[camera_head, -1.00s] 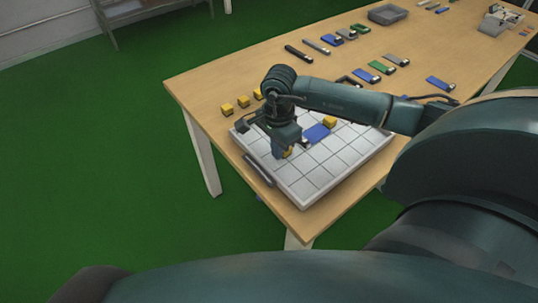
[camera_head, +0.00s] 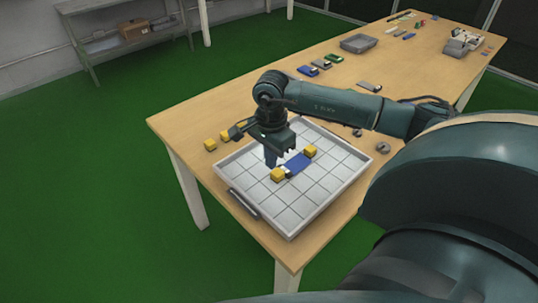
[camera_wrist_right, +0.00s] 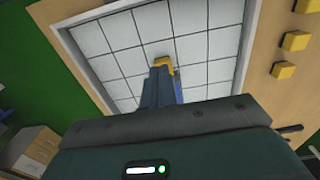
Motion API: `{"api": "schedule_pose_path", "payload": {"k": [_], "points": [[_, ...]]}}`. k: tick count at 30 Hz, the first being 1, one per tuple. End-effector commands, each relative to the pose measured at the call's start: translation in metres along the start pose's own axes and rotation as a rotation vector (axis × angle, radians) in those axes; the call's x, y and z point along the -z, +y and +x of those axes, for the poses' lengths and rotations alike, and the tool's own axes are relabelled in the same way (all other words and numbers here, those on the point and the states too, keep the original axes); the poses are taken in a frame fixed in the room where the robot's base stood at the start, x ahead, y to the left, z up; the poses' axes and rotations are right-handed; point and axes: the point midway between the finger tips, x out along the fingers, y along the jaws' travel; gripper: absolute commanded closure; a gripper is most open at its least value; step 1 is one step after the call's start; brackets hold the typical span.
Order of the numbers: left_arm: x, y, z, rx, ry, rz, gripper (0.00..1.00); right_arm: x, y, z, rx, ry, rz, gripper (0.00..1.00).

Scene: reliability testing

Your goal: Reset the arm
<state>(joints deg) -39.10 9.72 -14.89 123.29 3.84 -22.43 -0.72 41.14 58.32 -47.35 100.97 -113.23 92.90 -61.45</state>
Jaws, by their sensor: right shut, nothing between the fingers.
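My right gripper (camera_head: 271,158) points down above the white gridded tray (camera_head: 290,222) in the head view. In the wrist view a yellow block (camera_wrist_right: 164,61) shows by the fingertips. My left gripper is out of view.
The tray rests on a wooden table (camera_head: 180,121). Yellow blocks (camera_head: 210,144) sit left of the tray. Farther back lie several small flat devices (camera_head: 308,71) and a grey bin (camera_head: 358,43). A shelf (camera_head: 130,43) stands behind on the green floor.

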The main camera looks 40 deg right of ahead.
Motion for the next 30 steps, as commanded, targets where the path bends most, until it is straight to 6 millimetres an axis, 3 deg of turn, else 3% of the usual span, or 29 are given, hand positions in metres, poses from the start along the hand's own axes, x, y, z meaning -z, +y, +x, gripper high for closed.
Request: {"api": "schedule_pose_path", "payload": {"k": [1,6,15,18,20,22,25,28,30], "points": [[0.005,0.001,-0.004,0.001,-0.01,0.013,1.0,0.001,0.0,-0.016,0.002,0.0,0.002,1.0],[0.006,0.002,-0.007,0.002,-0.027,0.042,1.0,0.003,0.001,-0.035,0.0,0.0,0.005,1.0],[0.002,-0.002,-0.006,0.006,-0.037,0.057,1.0,0.003,0.001,-0.038,-0.001,-0.003,0.006,1.0],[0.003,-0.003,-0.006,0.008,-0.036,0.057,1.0,-0.011,0.003,-0.033,-0.002,-0.051,0.008,1.0],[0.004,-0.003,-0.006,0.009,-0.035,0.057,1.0,-0.031,0.005,-0.026,-0.005,-0.124,0.015,1.0],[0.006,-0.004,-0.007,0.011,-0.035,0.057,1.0,-0.068,0.01,-0.017,-0.014,-0.261,0.041,1.0],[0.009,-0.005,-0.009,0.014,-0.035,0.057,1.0,-0.14,0.022,-0.011,-0.055,-0.544,0.128,1.0],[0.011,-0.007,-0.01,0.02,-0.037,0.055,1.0,-0.214,0.037,-0.024,-0.147,-0.889,0.304,1.0],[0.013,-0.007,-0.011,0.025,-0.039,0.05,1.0,-0.261,0.045,-0.048,-0.263,-1.17,0.51,1.0]]}}
